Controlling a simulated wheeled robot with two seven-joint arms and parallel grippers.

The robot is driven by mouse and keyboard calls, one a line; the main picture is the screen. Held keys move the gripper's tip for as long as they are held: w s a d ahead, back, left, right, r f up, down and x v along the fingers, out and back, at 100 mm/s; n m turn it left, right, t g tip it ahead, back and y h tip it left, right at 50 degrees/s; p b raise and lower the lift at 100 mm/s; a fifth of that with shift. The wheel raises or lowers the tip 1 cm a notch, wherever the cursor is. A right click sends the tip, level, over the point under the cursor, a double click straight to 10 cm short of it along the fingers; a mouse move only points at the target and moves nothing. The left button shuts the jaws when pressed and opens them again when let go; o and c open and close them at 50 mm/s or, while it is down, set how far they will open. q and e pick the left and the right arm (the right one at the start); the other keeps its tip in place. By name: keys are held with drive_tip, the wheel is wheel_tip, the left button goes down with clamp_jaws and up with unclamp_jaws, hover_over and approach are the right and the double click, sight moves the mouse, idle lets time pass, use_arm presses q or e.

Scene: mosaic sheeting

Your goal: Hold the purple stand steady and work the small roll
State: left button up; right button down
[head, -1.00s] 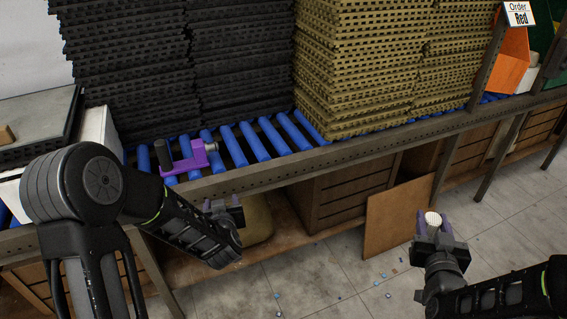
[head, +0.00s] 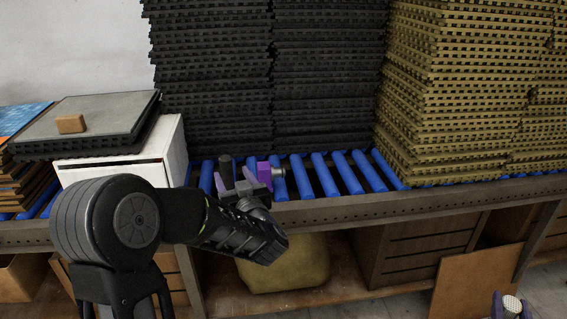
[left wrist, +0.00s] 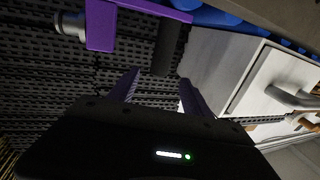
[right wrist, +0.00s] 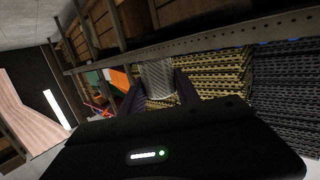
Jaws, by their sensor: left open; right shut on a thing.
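The purple stand (head: 264,174) sits on the blue rollers, with a dark upright cylinder at its left and a metal knob at its right. It also shows in the left wrist view (left wrist: 101,26), with the dark cylinder (left wrist: 168,47) just beyond the fingers. My left gripper (head: 238,183) is open in front of the stand and partly covers it; its fingers (left wrist: 157,88) are apart and empty. My right gripper (head: 497,303), at the lower right edge of the head view, is shut on the small pale ribbed roll (right wrist: 157,78), which also shows in the head view (head: 512,304).
Stacks of black mats (head: 325,80) and tan mats (head: 450,95) stand behind the rollers (head: 325,176). A white cabinet (head: 120,165) stands left of the stand. A metal rail (head: 400,202) runs along the front. A brown board (head: 480,281) leans below.

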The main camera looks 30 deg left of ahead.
sight(223, 157)
use_arm(q)
drive_tip(key=x, duration=1.1)
use_arm(e)
drive_tip(key=shift+f, duration=0.15)
use_arm(q)
drive_tip(key=shift+c, duration=0.4)
clamp_jaws()
idle(0.5)
drive_tip(key=shift+o, duration=0.4)
unclamp_jaws()
